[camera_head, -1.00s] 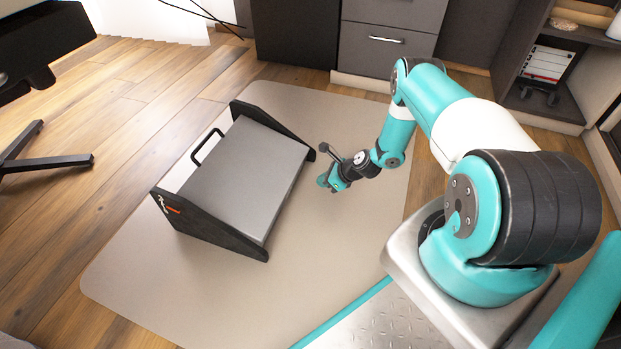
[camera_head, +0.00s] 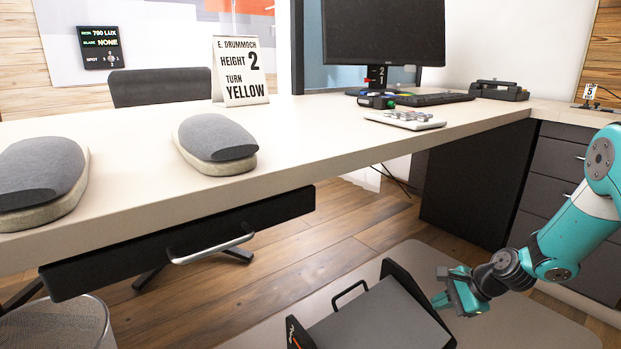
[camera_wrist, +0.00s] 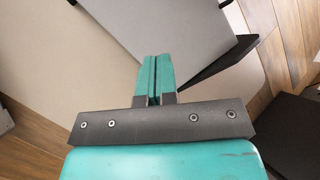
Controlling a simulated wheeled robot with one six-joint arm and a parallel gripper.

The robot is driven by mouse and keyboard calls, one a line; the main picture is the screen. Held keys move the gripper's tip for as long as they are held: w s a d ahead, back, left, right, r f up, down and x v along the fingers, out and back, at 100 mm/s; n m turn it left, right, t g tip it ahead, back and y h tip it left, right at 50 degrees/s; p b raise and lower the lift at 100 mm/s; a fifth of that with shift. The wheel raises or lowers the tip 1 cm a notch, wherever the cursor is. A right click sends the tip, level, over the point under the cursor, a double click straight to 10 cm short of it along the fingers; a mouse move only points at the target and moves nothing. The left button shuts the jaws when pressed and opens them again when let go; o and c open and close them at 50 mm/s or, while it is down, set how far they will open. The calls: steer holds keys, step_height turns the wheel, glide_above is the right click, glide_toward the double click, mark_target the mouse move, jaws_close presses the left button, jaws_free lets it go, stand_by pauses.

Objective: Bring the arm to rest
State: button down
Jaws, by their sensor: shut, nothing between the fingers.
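My gripper (camera_head: 440,302) is at the lower right of the head view, at the end of my teal arm, low over the floor mat. It is beside the right end of a grey footrest with black side panels (camera_head: 375,318). In the wrist view its two teal fingers (camera_wrist: 154,70) are together with nothing between them. The footrest's grey top (camera_wrist: 175,25) lies beyond the fingertips there, with a black side panel to the right. Whether the fingers touch the footrest I cannot tell.
A pale desk (camera_head: 320,130) spans the head view, with two grey pads (camera_head: 217,140), a sign (camera_head: 240,72), a monitor (camera_head: 380,30) and a keyboard. A drawer with a metal handle (camera_head: 212,248) hangs under it. Dark cabinets (camera_head: 475,185) stand behind my arm. A wire bin (camera_head: 55,325) is at lower left.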

steer(key=s+a+r+n+g+p, duration=0.1)
steer(key=s+a+r+n, duration=0.3)
steer(key=r, duration=0.3)
steer(key=s+a+r+n+g+p, duration=0.1)
steer(key=s+a+r+n, duration=0.25)
steer(key=r, duration=0.45)
steer(key=s+a+r+n+g+p, duration=0.1)
steer(key=s+a+r+n, duration=0.3)
steer(key=r, duration=0.3)
steer(key=s+a+r+n+g+h+p, duration=0.1)
steer(key=s+a+r+n+p, duration=0.1)
steer(key=s+r+n, duration=0.6)
steer(key=s+a+r+n+h+p, duration=0.1)
steer(key=s+a+r+n+p, duration=0.2)
steer(key=s, duration=1)
step_height(320, 180, up, 39)
steer(key=w+p, duration=0.1)
steer(key=p, duration=3.5)
steer(key=shift+d+p, duration=0.25)
steer(key=shift+p, duration=0.15)
steer(key=shift+n, duration=0.35)
